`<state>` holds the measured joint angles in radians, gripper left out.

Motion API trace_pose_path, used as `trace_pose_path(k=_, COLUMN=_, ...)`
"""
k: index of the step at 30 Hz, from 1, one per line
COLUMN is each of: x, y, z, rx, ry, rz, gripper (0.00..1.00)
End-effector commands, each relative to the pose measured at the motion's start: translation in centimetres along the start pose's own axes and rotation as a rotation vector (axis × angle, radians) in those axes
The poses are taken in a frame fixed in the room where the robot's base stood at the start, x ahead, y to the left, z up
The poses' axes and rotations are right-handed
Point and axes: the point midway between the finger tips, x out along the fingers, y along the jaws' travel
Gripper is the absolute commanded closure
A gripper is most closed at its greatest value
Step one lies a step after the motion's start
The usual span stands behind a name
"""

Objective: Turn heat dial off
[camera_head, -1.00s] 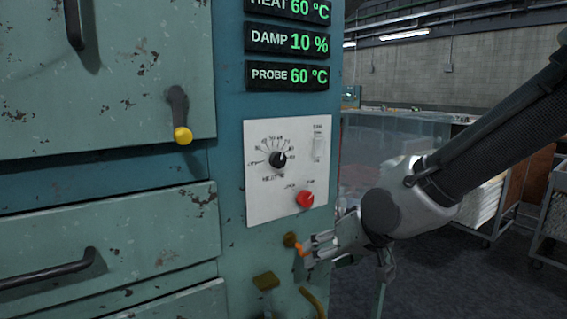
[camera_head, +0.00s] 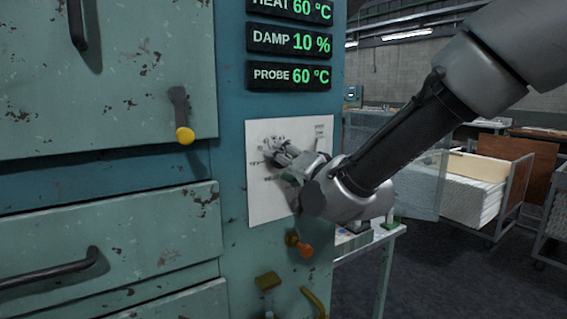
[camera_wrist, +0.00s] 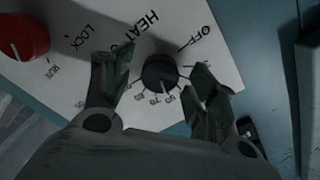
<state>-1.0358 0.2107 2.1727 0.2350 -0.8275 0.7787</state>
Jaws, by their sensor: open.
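The black heat dial (camera_wrist: 160,73) sits on the white control panel in the wrist view, with its numbered scale and the word OFF (camera_wrist: 195,40) beside it. My gripper (camera_wrist: 158,85) is open, with one finger on each side of the dial. I cannot tell whether either finger touches it. In the head view my gripper (camera_head: 282,155) is in front of the panel (camera_head: 262,205) and hides the dial. The heat display (camera_head: 292,9) reads 60 °C.
A red knob (camera_wrist: 24,36) marked LOCK and RUN is at the left in the wrist view. A table and carts stand to the right.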

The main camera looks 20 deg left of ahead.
Motion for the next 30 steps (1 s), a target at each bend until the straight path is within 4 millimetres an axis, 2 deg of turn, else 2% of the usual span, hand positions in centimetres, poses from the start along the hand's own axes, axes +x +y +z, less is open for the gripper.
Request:
trace_pose_path(k=10, x=0.55, y=0.03, z=0.02, rx=-0.001, ry=-0.001, rz=0.0, gripper=0.44)
trace_pose_path(k=15, x=0.54, y=0.02, z=0.03, rx=-0.001, ry=-0.001, rz=0.0, gripper=0.75)
trace_pose_path(k=17, x=0.54, y=0.03, z=0.03, rx=-0.001, ry=-0.001, rz=0.001, gripper=0.85)
trace_pose_path(k=18, x=0.53, y=0.03, z=0.03, rx=-0.001, ry=-0.001, rz=0.001, gripper=0.88)
trace_pose_path(k=30, x=0.52, y=0.06, z=0.05, rx=-0.073, ry=-0.002, rz=0.001, gripper=0.88)
